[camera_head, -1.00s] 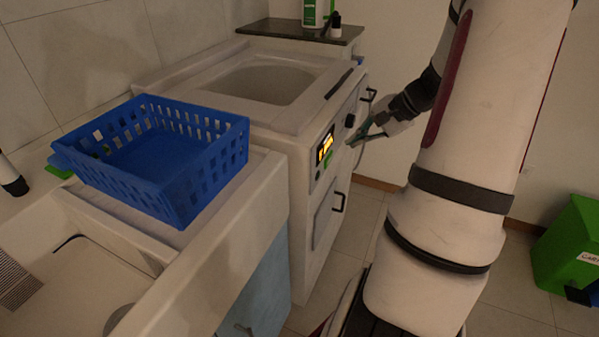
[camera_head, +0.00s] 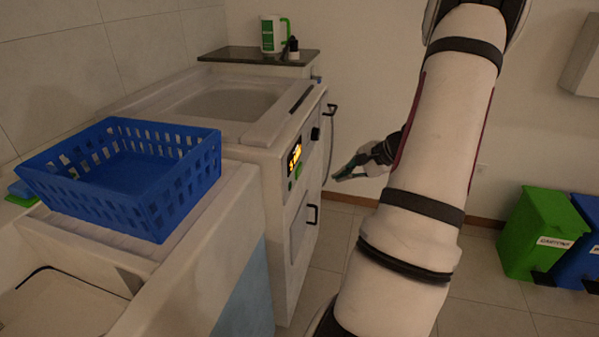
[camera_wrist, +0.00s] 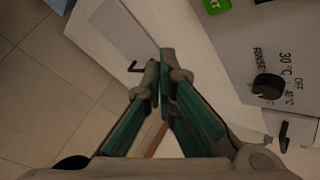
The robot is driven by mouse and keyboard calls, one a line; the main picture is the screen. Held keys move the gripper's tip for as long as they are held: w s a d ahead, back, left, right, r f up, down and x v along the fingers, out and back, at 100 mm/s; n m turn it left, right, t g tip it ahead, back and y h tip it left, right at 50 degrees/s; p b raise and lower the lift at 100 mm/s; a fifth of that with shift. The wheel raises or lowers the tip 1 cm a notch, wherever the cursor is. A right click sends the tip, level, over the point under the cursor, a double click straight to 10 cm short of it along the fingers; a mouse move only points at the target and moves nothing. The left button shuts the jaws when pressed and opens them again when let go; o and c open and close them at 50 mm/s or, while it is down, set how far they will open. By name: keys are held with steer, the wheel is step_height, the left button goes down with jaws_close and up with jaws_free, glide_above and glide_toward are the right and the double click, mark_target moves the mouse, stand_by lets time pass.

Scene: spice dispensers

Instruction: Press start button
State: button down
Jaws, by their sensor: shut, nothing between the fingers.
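The green start button (camera_head: 298,171) sits on the front panel of the white washing machine (camera_head: 275,190), just below a lit yellow display (camera_head: 295,155). In the wrist view, part of a green button (camera_wrist: 215,5) with white letters shows at the top edge, cut off by the frame. My gripper (camera_head: 338,178) is shut and empty, in front of and to the right of the panel, apart from the button. In the wrist view its fingertips (camera_wrist: 160,62) meet below and left of the green button, over the machine's front and the floor.
A black knob (camera_wrist: 268,87) with temperature marks is right of the fingers in the wrist view. A dark handle (camera_head: 313,214) juts out below the panel. A blue basket (camera_head: 130,185) stands left of the machine. Green (camera_head: 540,232) and blue (camera_head: 585,240) bins stand right. Floor between is clear.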

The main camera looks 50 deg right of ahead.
steer(key=w+a+b, duration=0.1)
steer(key=w+a, duration=0.2)
steer(key=w, duration=0.4)
steer(key=shift+w, duration=0.15)
steer(key=shift+w, duration=0.1)
stand_by(1.3)
steer(key=shift+w+a, duration=0.15)
steer(key=shift+w, duration=0.1)
steer(key=shift+w+a+b, duration=0.15)
steer(key=shift+w+b, duration=0.25)
stand_by(0.9)
steer(key=shift+s, duration=0.15)
steer(key=shift+s+d, duration=0.3)
steer(key=shift+s, duration=0.3)
steer(key=shift+s+d, duration=0.3)
steer(key=shift+s, duration=0.5)
steer(key=shift+s+d, duration=0.35)
steer(key=shift+s, duration=0.4)
steer(key=shift+s+d, duration=0.3)
steer(key=shift+s, duration=0.5)
